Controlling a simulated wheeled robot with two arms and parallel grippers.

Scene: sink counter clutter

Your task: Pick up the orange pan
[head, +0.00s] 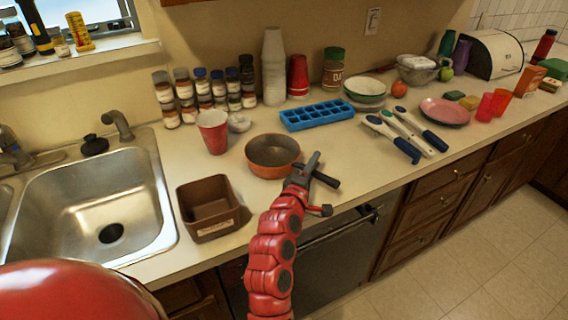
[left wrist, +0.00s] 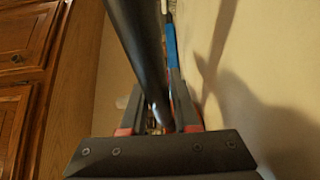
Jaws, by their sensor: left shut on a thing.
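The orange pan (head: 272,152) is upright near the front edge of the counter, right of the brown square container. I cannot tell whether it touches the counter. Its dark handle (head: 326,180) points right and toward the front edge. My left gripper (head: 303,174) is shut on this handle, close to the pan's bowl. In the left wrist view the handle (left wrist: 138,45) runs as a long dark bar between the fingers of the left gripper (left wrist: 156,112); the bowl cannot be made out there. My right gripper is not in view.
A brown container (head: 211,226) stands left of the pan, beside the sink (head: 160,205). A red cup (head: 213,132) stands behind left. A blue ice tray (head: 317,114) lies behind right, with several white-and-blue utensils (head: 390,139) farther right. The counter's front edge is close.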

